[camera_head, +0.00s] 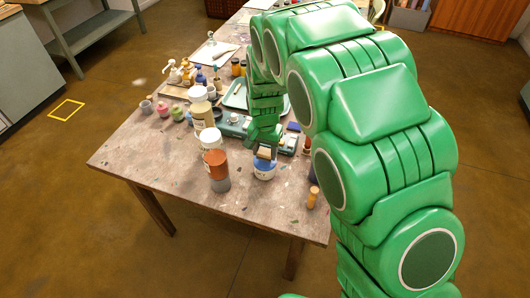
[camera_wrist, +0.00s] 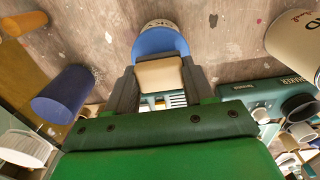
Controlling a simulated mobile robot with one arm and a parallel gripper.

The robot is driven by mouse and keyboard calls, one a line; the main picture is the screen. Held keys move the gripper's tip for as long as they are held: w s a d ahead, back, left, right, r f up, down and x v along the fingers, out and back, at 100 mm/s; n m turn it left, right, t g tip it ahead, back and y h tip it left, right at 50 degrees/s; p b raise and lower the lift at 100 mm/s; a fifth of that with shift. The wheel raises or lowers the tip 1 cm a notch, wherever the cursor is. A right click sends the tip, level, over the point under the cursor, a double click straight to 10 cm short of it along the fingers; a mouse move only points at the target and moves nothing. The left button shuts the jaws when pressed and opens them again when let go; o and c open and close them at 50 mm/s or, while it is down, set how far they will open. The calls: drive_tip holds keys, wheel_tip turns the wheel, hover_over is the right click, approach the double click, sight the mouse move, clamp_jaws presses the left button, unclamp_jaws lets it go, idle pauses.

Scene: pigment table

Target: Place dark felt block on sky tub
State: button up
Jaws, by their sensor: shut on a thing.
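The felt block (camera_head: 264,153) shows a tan face and a darker part in the head view. Its tan face (camera_wrist: 160,73) also shows between the fingers in the wrist view. My gripper (camera_head: 263,146) is shut on the block, with one finger on each side (camera_wrist: 161,88). The sky tub (camera_head: 264,171) is a small blue and white tub standing on the table, directly below the block. In the wrist view the blue tub (camera_wrist: 160,42) is just beyond the block and partly hidden by it. I cannot tell whether the block touches the tub's top.
A green shaker device (camera_wrist: 250,95) lies close by. The front-left table (camera_head: 170,170) is clear.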

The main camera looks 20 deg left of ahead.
sight(265, 151)
drive_tip(key=shift+f, duration=0.7)
drive_tip(key=shift+f, duration=0.15)
drive_tip(key=o, duration=1)
wheel_tip(265, 151, up, 12)
drive_tip(key=shift+r, duration=0.2)
